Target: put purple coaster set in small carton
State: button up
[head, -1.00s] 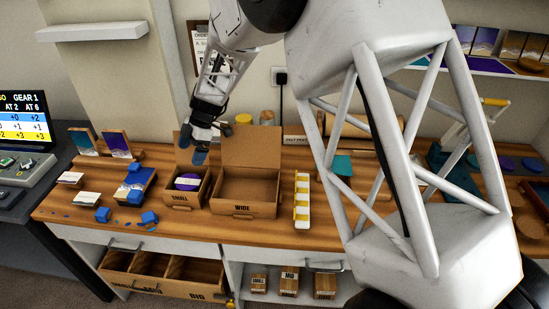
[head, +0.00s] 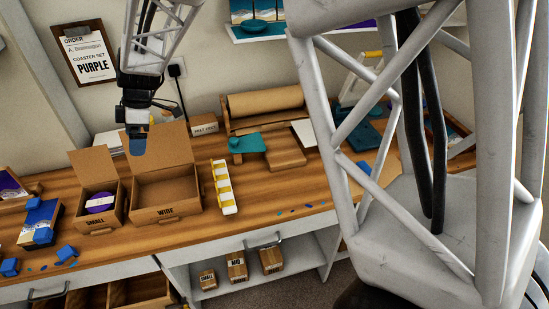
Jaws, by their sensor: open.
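The small carton (head: 97,222) stands open on the wooden bench at the left, its flap up at the back. The purple coaster set (head: 101,202), round with a pale band, sits inside it, partly hidden by the carton walls. My gripper (head: 137,145), with blue fingertips, hangs in front of the raised flap of the wide carton, up and to the right of the small carton. It is open, and I see nothing in it.
The wide carton (head: 167,212) stands open just right of the small one. A white and yellow rack (head: 223,187) is beside it. Blue blocks (head: 66,253) lie at the left. A teal piece (head: 247,143) and a brown paper roll (head: 264,103) are farther back. A clipboard reading PURPLE (head: 85,53) hangs on the wall.

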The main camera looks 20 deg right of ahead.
jog(key=s+d+r+m+t, duration=0.1)
jog(key=s+d+r+m, duration=0.25)
jog(key=d, duration=0.35)
jog(key=s+d+r+m+t+h, duration=0.1)
jog(key=s+d+r+m, duration=0.15)
jog(key=s+d, duration=0.35)
jog(key=s+d+r+m+t, duration=0.1)
jog(key=s+d+r+m, duration=0.25)
jog(key=d, duration=0.45)
jog(key=s+d+f+m+t+h, duration=0.1)
jog(key=s+d+m+h, duration=0.2)
jog(key=s+d+m, duration=0.8)
jog(key=s+d, duration=0.3)
jog(key=s, duration=0.3)
jog(key=shift+s+d+f+t, duration=0.3)
jog(key=shift+s+t, duration=0.1)
